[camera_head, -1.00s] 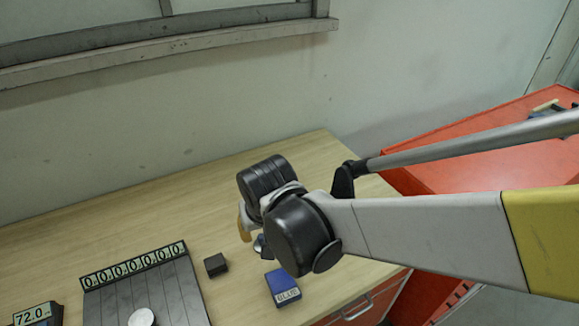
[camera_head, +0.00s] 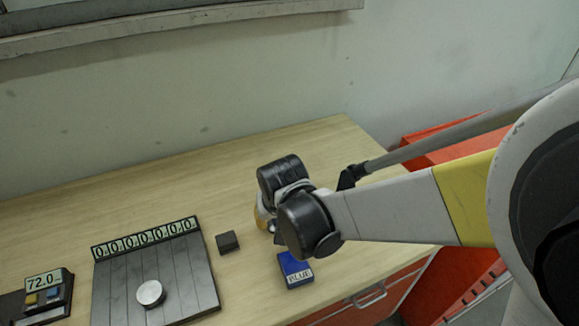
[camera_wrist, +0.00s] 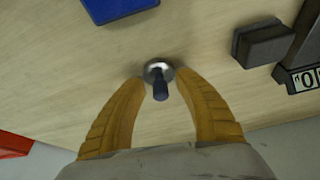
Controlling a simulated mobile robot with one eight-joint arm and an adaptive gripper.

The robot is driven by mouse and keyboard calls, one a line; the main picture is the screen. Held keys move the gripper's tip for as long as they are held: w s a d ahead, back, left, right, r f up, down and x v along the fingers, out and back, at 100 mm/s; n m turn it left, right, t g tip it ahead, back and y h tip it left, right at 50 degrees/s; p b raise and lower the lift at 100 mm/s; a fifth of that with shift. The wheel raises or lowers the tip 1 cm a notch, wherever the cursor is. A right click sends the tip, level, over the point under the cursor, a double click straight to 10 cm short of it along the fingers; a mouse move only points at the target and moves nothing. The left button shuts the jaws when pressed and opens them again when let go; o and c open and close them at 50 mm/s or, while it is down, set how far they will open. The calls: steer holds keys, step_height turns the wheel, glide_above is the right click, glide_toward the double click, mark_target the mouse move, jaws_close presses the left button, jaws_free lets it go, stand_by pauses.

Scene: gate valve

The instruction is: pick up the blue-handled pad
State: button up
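The blue-handled pad (camera_wrist: 158,78) shows in the wrist view as a small round metal base with a dark blue handle, standing on the wooden table. My gripper (camera_wrist: 163,82) has its two yellow fingers spread, with the handle between their tips. A gap shows on the handle's right; the left fingertip is close to the metal base, and I cannot tell if it touches. In the head view, my gripper (camera_head: 264,222) is low over the table, and my wrist hides most of the pad.
A blue box labelled BLUE (camera_head: 295,270) and a small dark block (camera_head: 228,242) lie nearby. A dark slatted plate with a number display (camera_head: 146,238) bears a metal disc (camera_head: 150,293). A 72.0 display (camera_head: 43,282) is far left. A red cabinet (camera_head: 440,155) stands at right.

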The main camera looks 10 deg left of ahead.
jaws_close()
steer(key=shift+r, duration=0.1)
steer(key=shift+r+p, duration=0.35)
steer(key=shift+r, duration=0.25)
step_height(320, 180, up, 3)
steer(key=shift+r+p, duration=0.1)
steer(key=shift+p, duration=0.6)
steer(key=s+d+r+p, duration=0.1)
steer(key=d+r+p, duration=0.2)
steer(key=d+r, duration=0.3)
steer(key=d, duration=0.5)
steer(key=shift+s+d+r, duration=0.2)
steer(key=shift+s+d, duration=0.05)
steer(key=shift+s, duration=0.05)
